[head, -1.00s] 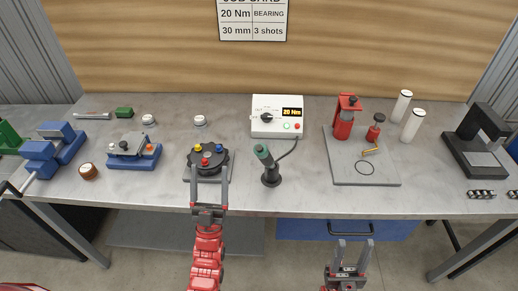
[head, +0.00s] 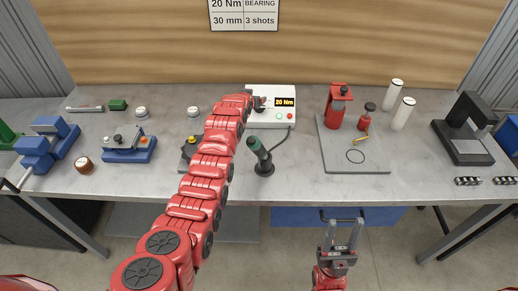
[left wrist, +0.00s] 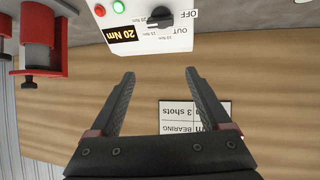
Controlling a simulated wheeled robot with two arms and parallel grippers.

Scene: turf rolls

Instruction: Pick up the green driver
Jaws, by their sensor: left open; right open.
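The green driver (head: 257,148) stands tilted in a black holder (head: 265,168) near the middle of the bench, a cable running behind it. My left arm reaches up past its left side to the white controller box (head: 285,112). My left gripper (left wrist: 160,78) is open and empty in the left wrist view; the controller box (left wrist: 150,38) and its black knob (left wrist: 160,16) show upside down ahead of it. In the head view its fingers are mostly hidden by my arm. My right gripper (head: 342,226) is open and empty, in front of the bench edge, right of the driver.
My left arm partly covers a black round fixture (head: 187,146). A grey plate (head: 380,163) with a red press (head: 338,108) is on the right, with white cylinders (head: 393,92) behind. A blue fixture (head: 128,150) is on the left. The bench between driver and plate is clear.

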